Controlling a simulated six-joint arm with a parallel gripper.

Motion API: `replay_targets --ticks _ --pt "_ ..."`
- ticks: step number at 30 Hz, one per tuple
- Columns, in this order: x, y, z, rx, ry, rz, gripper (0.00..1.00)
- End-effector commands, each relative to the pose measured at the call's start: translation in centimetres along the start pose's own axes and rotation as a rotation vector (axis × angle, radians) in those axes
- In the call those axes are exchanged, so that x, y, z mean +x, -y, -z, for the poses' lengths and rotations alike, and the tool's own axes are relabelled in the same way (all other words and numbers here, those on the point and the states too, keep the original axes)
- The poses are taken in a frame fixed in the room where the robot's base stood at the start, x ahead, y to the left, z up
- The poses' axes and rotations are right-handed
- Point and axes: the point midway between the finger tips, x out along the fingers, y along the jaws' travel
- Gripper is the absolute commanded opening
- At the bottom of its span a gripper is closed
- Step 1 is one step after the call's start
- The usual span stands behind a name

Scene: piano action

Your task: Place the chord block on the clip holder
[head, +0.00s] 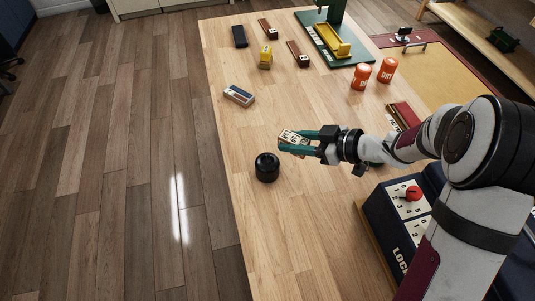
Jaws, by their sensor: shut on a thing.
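My gripper (300,143) has teal fingers and is shut on a small cream block with dark printed marks (292,136), which looks like the chord block. It holds the block tilted above the table, up and to the right of a black round object (267,168) in the picture. The fingers hide part of the block. I cannot tell for sure which thing is the clip holder. The black round object stands upright on the table, apart from my gripper. A green stand with a yellow cradle (332,42) is at the far end.
Two orange cans (362,77) stand right of the middle. A grey and white box (239,95), a yellow block (265,58) and small brown pieces (298,53) lie farther back. A dark box with a red knob (399,207) is at the right. The near left table is clear.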

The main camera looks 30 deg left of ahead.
Motion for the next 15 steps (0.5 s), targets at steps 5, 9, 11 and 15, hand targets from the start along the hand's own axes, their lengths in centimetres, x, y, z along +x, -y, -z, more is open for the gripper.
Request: replay_targets --ticks 5,9,11,15 --pt "5.7 1.1 -0.3 0.000 0.001 0.003 0.00" --pt "7.6 1.3 -0.7 0.002 0.000 -0.001 0.00" --pt "8.3 1.3 -1.8 0.005 0.001 0.000 0.00" --pt "9.3 1.2 -3.8 0.003 0.000 -0.003 0.00"
